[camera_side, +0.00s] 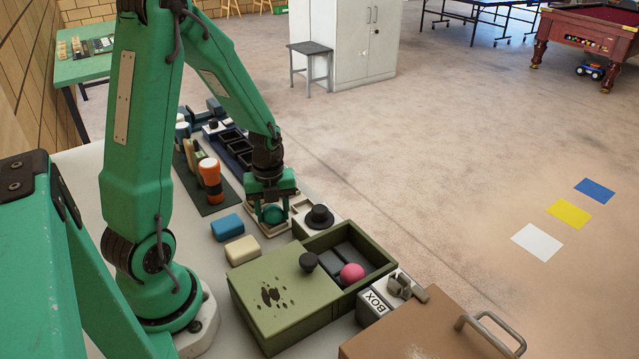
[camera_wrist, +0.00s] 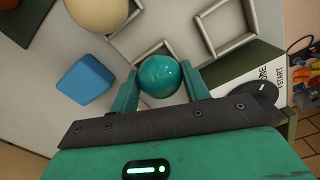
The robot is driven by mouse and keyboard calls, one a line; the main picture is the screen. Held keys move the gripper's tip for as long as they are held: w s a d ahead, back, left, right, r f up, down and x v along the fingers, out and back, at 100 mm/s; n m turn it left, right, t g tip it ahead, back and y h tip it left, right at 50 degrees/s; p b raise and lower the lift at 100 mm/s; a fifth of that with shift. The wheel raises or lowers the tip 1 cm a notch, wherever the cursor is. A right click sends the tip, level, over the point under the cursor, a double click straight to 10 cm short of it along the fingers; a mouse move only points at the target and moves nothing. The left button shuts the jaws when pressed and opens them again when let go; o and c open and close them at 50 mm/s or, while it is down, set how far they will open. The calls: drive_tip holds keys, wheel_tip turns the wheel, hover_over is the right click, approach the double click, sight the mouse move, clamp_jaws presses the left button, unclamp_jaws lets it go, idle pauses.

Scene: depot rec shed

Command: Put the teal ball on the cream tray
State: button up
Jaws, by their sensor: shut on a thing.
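The teal ball (camera_wrist: 160,76) sits between the two fingers of my gripper (camera_wrist: 163,92), which is shut on it. In the side view the ball (camera_side: 274,214) shows low between the fingers, close to the tabletop. Shallow cream square-rimmed frames lie around it in the wrist view: one (camera_wrist: 228,48) at the upper right and one (camera_wrist: 143,53) whose rim runs just behind the ball. I cannot tell which is the cream tray, or whether the ball touches a rim. In the side view a cream rim (camera_side: 301,205) shows right of my gripper.
A blue block (camera_side: 227,227) and a cream block (camera_side: 242,250) lie front left. An olive box (camera_side: 285,292) with a black knob and an open compartment holding a pink ball (camera_side: 352,273) stands in front. A black hat-shaped piece (camera_side: 319,217) is close right; an orange cylinder (camera_side: 210,181) stands left.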

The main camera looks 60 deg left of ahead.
sight(272, 207)
drive_tip(key=shift+f, duration=0.3)
drive_tip(key=o, duration=1)
drive_tip(key=shift+r, duration=0.1)
drive_tip(key=shift+o, duration=0.3)
drive_tip(key=shift+r, duration=0.15)
wheel_tip(272, 207, up, 13)
drive_tip(key=shift+d, duration=0.1)
